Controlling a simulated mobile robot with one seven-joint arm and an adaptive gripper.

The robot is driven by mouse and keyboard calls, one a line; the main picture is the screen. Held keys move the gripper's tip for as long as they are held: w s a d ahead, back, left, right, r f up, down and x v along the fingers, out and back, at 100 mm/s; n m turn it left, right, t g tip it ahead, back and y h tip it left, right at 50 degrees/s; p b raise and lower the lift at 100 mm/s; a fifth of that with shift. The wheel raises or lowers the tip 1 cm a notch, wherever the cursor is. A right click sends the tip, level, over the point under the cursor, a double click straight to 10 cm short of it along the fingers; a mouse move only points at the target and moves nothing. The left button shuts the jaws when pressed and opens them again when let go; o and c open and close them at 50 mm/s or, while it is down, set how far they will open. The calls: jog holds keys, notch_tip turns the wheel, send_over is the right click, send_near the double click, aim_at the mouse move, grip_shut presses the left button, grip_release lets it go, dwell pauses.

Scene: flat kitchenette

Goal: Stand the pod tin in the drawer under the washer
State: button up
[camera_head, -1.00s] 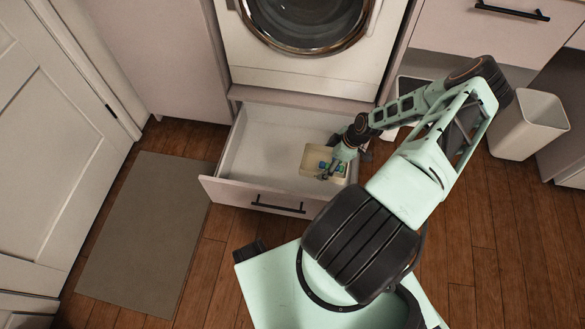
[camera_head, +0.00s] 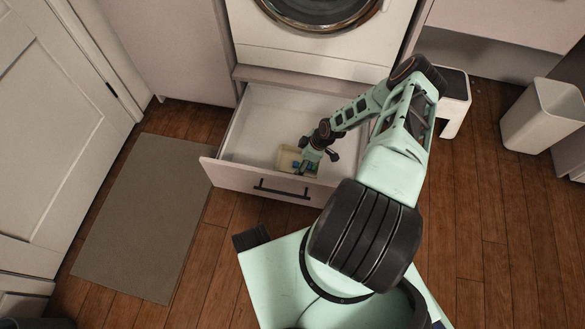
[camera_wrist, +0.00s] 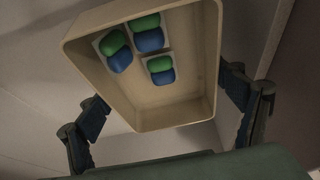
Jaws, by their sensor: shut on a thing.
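The pod tin (camera_head: 284,157) is a cream, open-topped box with green-and-blue pods in it. In the wrist view the tin (camera_wrist: 185,108) fills the upper middle, with three pods showing inside. My gripper (camera_head: 308,160) is shut on the tin, one finger on each side of it. In the head view the tin is within the outline of the open drawer (camera_head: 250,135) under the washer (camera_head: 310,52), towards its front. My gripper hides the tin's right part. I cannot tell whether its base touches the drawer floor.
The drawer front with its dark handle (camera_head: 283,191) is near the tin. The drawer's left and back floor is clear. A white stool (camera_head: 456,88) and a white bin (camera_head: 545,115) stand to the right. A grey mat (camera_head: 145,215) lies on the left.

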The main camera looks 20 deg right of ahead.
aim_at(292, 166)
jog(key=shift+w+a+f, duration=0.3)
jog(key=shift+f, duration=0.15)
jog(key=shift+w+a+f, duration=0.3)
jog(key=shift+f, duration=0.15)
jog(key=shift+d+b+x, duration=0.15)
jog(key=shift+b+x, duration=0.35)
jog(key=shift+x, duration=0.4)
jog(key=shift+d+b+x, duration=0.15)
jog(key=shift+b+x, duration=0.3)
jog(key=shift+x, duration=0.5)
jog(key=shift+s+f, duration=0.2)
jog(key=shift+f, duration=0.05)
jog(key=o, duration=1.4)
jog(key=shift+o, duration=0.2)
jog(key=p+v, duration=0.4)
jog(key=v, duration=0.6)
jog(key=shift+s+d+r, duration=0.1)
jog(key=shift+d+r, duration=0.05)
jog(key=shift+r, duration=0.2)
jog(key=shift+s+d+r, duration=0.2)
jog(key=shift+d+r, duration=0.05)
jog(key=shift+r, duration=0.4)
